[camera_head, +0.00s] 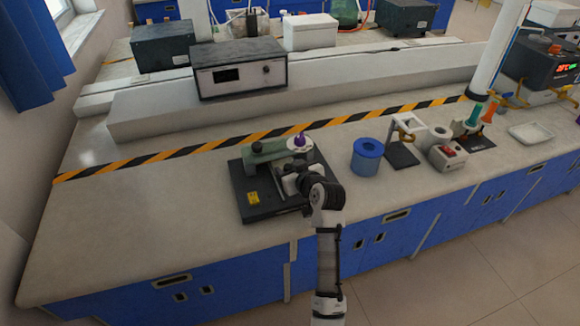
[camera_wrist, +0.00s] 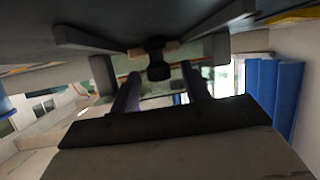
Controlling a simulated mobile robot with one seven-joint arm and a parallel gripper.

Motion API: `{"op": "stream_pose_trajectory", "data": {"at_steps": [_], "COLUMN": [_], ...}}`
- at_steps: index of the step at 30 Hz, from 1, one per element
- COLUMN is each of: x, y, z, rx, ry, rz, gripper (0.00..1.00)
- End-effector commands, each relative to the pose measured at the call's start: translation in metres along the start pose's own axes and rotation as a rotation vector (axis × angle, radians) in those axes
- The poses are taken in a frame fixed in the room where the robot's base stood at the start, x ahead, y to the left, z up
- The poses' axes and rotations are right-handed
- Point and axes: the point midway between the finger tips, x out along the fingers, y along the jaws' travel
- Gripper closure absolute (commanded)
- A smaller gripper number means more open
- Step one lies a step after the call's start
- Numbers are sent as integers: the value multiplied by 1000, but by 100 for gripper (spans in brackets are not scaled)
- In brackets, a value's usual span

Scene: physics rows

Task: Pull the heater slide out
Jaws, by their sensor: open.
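The heater device has a dark base plate (camera_head: 250,206) with a grey-green arm (camera_head: 262,156), a purple-topped white part (camera_head: 300,143) and a yellow label (camera_head: 253,198). My gripper (camera_head: 287,180) is low over the front right of this base, and hides part of the device. In the wrist view my gripper (camera_wrist: 158,82) is open, its two fingers apart. A small black knob (camera_wrist: 158,62) on a pale bar shows between and just beyond the fingertips. I cannot tell whether the fingers touch it. Which part is the slide is hard to make out.
A blue cylinder (camera_head: 367,157) stands right of the device, then a small stand (camera_head: 404,147) and a box with a red switch (camera_head: 448,155). A grey instrument (camera_head: 238,72) is on the raised shelf behind. The bench is bare to the left.

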Motion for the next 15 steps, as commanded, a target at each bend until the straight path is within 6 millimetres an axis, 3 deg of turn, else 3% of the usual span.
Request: {"op": "stream_pose_trajectory", "data": {"at_steps": [6,15], "x": [0,0], "y": [0,0], "z": [0,0], "rx": [0,0], "ry": [0,0], "rz": [0,0], "gripper": [53,93]}}
